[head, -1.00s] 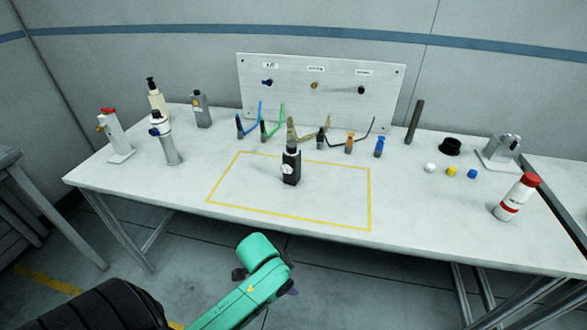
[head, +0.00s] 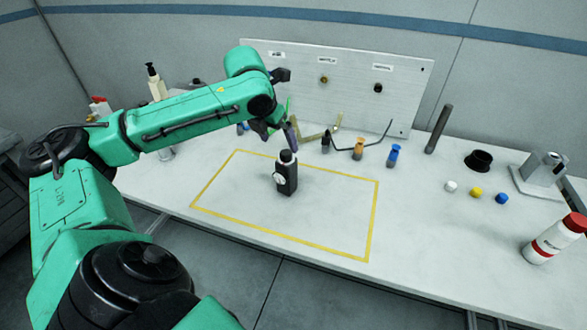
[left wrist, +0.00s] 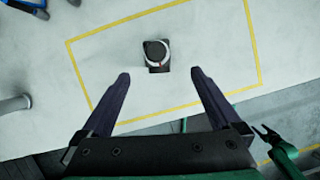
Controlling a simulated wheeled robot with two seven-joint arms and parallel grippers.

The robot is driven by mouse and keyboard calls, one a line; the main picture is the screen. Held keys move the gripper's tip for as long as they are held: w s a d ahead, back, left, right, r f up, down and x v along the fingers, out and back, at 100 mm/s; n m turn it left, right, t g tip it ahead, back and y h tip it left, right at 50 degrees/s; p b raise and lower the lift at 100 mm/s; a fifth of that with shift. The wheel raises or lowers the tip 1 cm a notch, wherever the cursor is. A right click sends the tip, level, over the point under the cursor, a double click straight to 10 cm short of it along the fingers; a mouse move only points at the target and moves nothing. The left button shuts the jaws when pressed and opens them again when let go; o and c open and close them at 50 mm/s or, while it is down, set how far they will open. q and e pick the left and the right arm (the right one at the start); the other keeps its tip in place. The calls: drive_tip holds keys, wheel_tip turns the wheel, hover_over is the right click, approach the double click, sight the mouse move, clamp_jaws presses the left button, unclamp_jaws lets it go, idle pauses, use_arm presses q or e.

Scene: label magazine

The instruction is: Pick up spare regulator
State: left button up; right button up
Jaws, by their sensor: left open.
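A small black upright block with a round black cap and a white round dial, which I take to be the spare regulator (head: 287,175), stands inside the yellow outline on the table. In the left wrist view the regulator (left wrist: 157,54) shows from above, just beyond the fingertips and between their lines. My left gripper (head: 279,134) is above and behind it in the head view, pointing down. In the left wrist view my left gripper (left wrist: 160,74) is open and empty. My right gripper (left wrist: 267,134) shows small at the lower right there; its jaws are unclear.
A labelled panel (head: 400,105) stands at the back. Orange (head: 358,149) and blue (head: 393,156) fittings stand before it. A dark rod (head: 438,128), a black ring (head: 479,160) and a red-capped bottle (head: 556,238) are at the right. The table inside the yellow outline is otherwise clear.

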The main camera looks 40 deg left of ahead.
sight(286, 163)
use_arm(q)
drive_tip(key=x, duration=0.3)
drive_tip(key=s+x, duration=0.1)
drive_tip(key=x, duration=0.1)
drive_tip(key=shift+w+f, duration=0.2)
drive_tip(key=shift+f, duration=0.35)
drive_tip(key=x, duration=0.2)
drive_tip(key=p+x, duration=0.1)
drive_tip(key=x, duration=0.2)
drive_tip(key=shift+w+a+f, duration=0.15)
drive_tip(key=shift+w+a, duration=0.1)
drive_tip(key=shift+w, duration=0.15)
drive_tip(key=shift+w+f, duration=0.2)
drive_tip(key=shift+f, duration=0.3)
drive_tip(key=shift+a+r, duration=0.1)
clamp_jaws()
use_arm(e)
drive_tip(key=shift+s+a+r, duration=0.15)
drive_tip(key=shift+s+r, duration=0.6)
